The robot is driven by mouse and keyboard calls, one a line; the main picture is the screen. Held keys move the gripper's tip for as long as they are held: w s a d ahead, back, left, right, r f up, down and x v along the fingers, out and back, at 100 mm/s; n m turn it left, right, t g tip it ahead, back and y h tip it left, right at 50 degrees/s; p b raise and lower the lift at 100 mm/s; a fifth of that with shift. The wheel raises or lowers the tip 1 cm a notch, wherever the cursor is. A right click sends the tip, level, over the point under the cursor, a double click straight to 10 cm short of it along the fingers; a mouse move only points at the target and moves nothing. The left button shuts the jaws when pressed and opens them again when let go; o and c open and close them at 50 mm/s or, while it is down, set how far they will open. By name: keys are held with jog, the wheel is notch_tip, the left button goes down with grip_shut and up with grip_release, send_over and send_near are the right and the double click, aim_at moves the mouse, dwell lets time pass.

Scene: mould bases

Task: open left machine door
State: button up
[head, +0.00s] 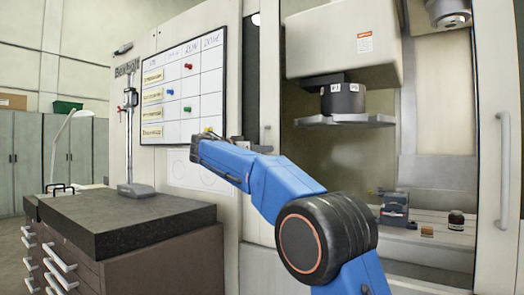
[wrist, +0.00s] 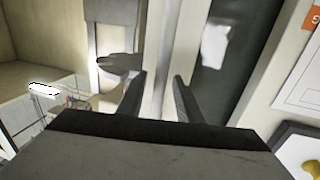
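The machine's opening shows in the head view, with its interior visible. A narrow pale frame (head: 270,85) with a dark strip (head: 252,95) stands along its left side; it appears to be the left door's edge. The right door (head: 488,225) stands at the right with a vertical handle (head: 504,170). In the wrist view my gripper (wrist: 160,88) has its two dark fingers apart. A pale upright strip (wrist: 160,60) shows in the gap between them; I cannot tell whether they touch it. In the head view my blue arm largely hides the gripper.
A vise (head: 394,210) and small jars sit inside the machine below a grey tool disc (head: 345,120). A dark stone slab (head: 120,218) on a drawer cabinet stands at left, bearing a height gauge (head: 130,140). A whiteboard (head: 185,85) hangs behind my arm.

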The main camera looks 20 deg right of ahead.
jog(key=v, duration=1.7)
jog(key=shift+a, duration=0.1)
jog(key=s+d+f+n+g+y, duration=0.3)
jog(key=s+d+f+n+y, duration=0.45)
jog(key=s+d+f, duration=1.1)
jog(key=s+f+n+g+y, duration=0.1)
jog(key=s+f+n+y, duration=0.3)
jog(key=s+f, duration=2.5)
jog(key=f+y, duration=0.1)
jog(key=y, duration=0.3)
jog(key=shift+a+f, duration=0.25)
jog(key=shift+f, duration=0.15)
jog(key=shift+s+n, duration=0.1)
jog(key=shift+n, duration=0.15)
